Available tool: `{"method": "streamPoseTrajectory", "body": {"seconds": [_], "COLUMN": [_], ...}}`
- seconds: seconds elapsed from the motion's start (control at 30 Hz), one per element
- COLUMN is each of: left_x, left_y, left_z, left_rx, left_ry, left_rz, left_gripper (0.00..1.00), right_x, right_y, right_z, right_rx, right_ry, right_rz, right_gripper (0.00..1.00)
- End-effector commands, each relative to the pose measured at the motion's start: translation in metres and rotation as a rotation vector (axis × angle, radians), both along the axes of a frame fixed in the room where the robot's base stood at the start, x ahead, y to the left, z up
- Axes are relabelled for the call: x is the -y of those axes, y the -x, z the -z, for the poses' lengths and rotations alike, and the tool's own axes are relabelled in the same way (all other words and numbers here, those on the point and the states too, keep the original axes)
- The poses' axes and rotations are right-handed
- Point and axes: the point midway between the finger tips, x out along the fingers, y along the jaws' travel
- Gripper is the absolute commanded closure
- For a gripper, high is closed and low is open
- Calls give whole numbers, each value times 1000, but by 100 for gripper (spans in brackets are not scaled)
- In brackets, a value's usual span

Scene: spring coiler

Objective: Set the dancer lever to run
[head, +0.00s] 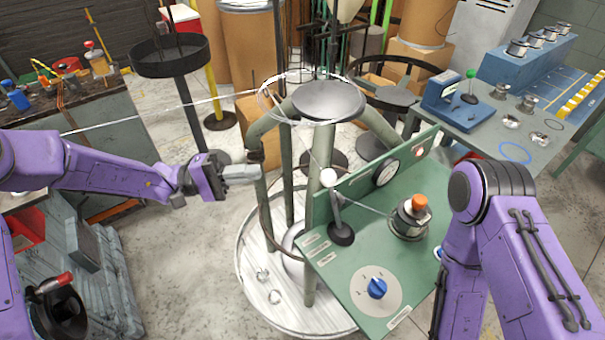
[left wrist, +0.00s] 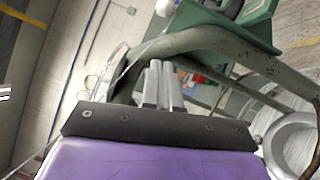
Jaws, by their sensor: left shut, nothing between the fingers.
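The dancer lever has a white ball knob (head: 328,176) on a dark arm, rising from a round black base (head: 341,233) on the green control panel (head: 340,280). Small label plates lie beside the base; their print is too small to read. The white ball also shows at the top of the left wrist view (left wrist: 165,7). My left gripper (head: 243,174) is shut and empty, left of the lever and apart from it, close to a grey-green frame leg. Its fingers show pressed together in the left wrist view (left wrist: 162,84). My right arm is at the right; its gripper is not visible.
The frame's bent legs (head: 264,150) and round top (head: 328,100) stand around and behind the lever. The panel carries a gauge (head: 386,172), an orange-topped spool (head: 410,220) and a blue knob (head: 376,288). A thin wire crosses near the ball.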

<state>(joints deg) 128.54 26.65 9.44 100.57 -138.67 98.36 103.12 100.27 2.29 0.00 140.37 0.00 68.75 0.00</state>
Motion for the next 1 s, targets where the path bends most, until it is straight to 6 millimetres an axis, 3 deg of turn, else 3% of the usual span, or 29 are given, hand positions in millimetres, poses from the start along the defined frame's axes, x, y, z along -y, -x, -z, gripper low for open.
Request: {"method": "streamPoseTrajectory", "body": {"seconds": [0.4, 0.5, 0.7, 1.0], "left_x": [88, 100, 113, 115], "left_y": [-3, 9, 21, 22], "left_z": [-9, -17, -20, -21], "left_rx": [0, -1, 0, 1], "left_ry": [0, 1, -1, 0], "left_rz": [2, 0, -1, -2], "left_gripper": [100, 100, 100, 100], "right_x": [0, 0, 0, 0], "right_y": [0, 0, 0, 0], "right_z": [16, 11, 12, 12], "right_rx": [0, 0, 0, 0], "right_ry": [0, 0, 0, 0], "right_rz": [0, 0, 0, 0], "right_gripper": [57, 57, 57, 57]}}
